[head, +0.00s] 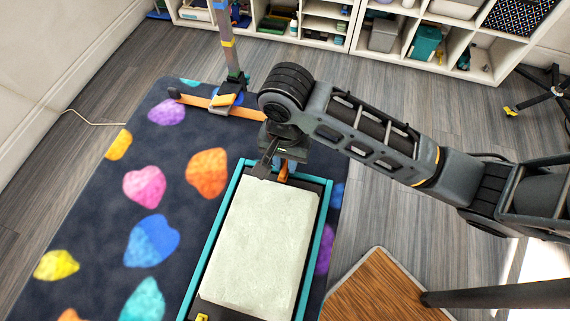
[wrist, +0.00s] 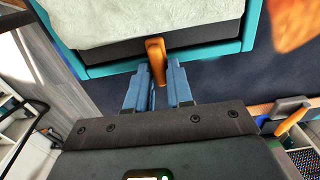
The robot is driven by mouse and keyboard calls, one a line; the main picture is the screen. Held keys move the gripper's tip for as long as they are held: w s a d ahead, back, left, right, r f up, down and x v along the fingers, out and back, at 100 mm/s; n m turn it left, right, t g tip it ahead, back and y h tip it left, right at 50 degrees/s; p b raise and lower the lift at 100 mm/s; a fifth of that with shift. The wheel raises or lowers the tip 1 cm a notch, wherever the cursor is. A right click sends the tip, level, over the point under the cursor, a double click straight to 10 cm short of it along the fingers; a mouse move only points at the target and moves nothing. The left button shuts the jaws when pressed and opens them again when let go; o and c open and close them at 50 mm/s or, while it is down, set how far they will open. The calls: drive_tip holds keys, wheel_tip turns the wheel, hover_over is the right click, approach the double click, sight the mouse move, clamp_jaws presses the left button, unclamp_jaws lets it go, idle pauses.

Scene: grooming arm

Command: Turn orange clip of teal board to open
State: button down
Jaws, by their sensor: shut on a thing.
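The teal board (head: 212,244) is a teal-framed tray with a dark inside and a pale, rough-textured pad (head: 262,240) on it. Its teal edge also shows in the wrist view (wrist: 105,69). The orange clip (wrist: 155,52) sits at the middle of the board's far short end and shows partly in the head view (head: 284,170). My gripper (wrist: 158,78) has its blue fingers on either side of the clip's lower part, closed on it. In the head view my wrist hides most of the fingers.
A post with an orange foot (head: 238,108) stands on the mat just beyond my gripper. The dark mat (head: 110,215) has colourful shapes. A wooden-topped surface (head: 375,292) is at the lower right. White shelves (head: 345,30) line the back.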

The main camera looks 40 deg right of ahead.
drive_tip(key=shift+n, duration=2.1)
drive_tip(key=shift+n+b, duration=0.3)
drive_tip(key=shift+n, duration=0.4)
